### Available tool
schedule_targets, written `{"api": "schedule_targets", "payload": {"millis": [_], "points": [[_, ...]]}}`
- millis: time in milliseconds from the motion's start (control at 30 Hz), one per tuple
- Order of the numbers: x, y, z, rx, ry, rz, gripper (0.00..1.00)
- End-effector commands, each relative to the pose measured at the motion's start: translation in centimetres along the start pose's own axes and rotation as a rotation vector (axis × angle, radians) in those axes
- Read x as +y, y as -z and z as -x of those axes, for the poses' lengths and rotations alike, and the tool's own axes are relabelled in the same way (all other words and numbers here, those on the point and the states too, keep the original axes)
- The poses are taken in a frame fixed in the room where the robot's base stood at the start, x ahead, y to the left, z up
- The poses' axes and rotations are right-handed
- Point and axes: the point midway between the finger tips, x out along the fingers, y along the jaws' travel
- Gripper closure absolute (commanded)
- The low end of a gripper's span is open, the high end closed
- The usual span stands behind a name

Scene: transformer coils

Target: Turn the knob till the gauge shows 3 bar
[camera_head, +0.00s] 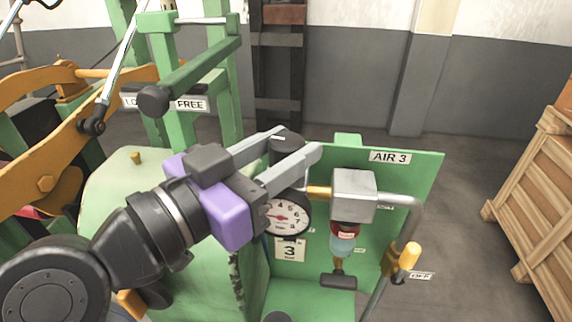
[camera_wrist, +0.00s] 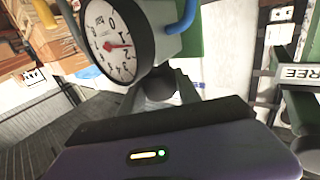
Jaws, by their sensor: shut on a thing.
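My gripper (camera_head: 297,141) is shut on the black knob (camera_head: 286,142), with one grey finger on each side of it. The knob sits at the top of the air unit, above the gauge; in the wrist view it is a dark round shape (camera_wrist: 158,86) beyond my gripper body. The round white gauge (camera_head: 288,218) is below the fingers in the head view, its upper part hidden by a finger. In the wrist view, the gauge (camera_wrist: 112,42) shows more clearly, tilted. Its red needle points between 1 and 2. A card (camera_head: 289,250) marked 3 hangs below the gauge.
A green panel (camera_head: 425,172) labelled AIR 3 backs the unit. A grey block (camera_head: 354,194) with a bowl below and a pipe with a yellow-handled valve (camera_head: 409,256) stand to the right. A green lever frame (camera_head: 203,62) rises behind my gripper. Wooden crates (camera_head: 540,190) stand far right.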

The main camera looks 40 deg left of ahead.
Motion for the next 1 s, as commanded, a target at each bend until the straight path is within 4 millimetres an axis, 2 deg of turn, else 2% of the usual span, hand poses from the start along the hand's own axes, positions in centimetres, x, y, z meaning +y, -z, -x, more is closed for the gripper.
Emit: {"api": "schedule_targets", "payload": {"millis": [600, 1000], "points": [[-0.17, -0.40, -0.05, -0.002, -0.553, 0.003, 1.00], [-0.09, -0.34, -0.08, -0.004, -0.739, 0.004, 1.00]]}}
